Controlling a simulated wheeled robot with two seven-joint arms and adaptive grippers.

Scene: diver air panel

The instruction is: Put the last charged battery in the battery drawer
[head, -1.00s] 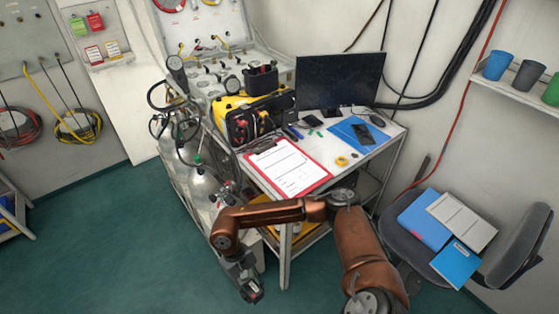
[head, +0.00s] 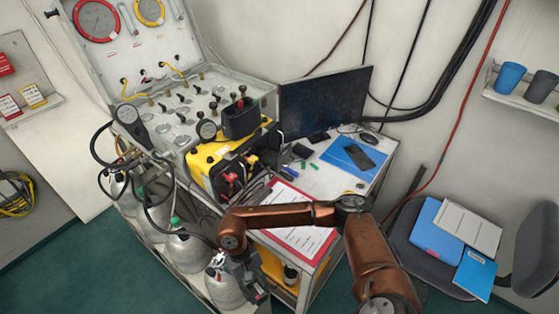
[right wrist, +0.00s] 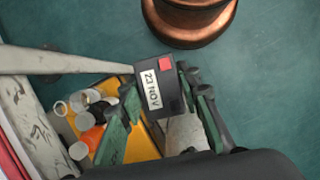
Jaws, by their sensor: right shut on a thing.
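My right gripper (head: 256,290) is low in front of the table in the head view. In the right wrist view, its green-padded fingers (right wrist: 158,80) are shut on a dark battery (right wrist: 174,98). The battery has a white label reading "23 NOV" and a red square at one end. The battery is held in the air, apart from the table and the floor. It is too small to make out clearly in the head view. I cannot pick out a battery drawer in either view. My left gripper is not in view.
A yellow tray (right wrist: 143,146) with several small bottles lies under the table. On the table are a red clipboard (head: 297,236), a yellow-black case (head: 207,160) and a monitor (head: 325,100). Gas cylinders (head: 188,250) stand left of my gripper. A chair (head: 408,225) stands right.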

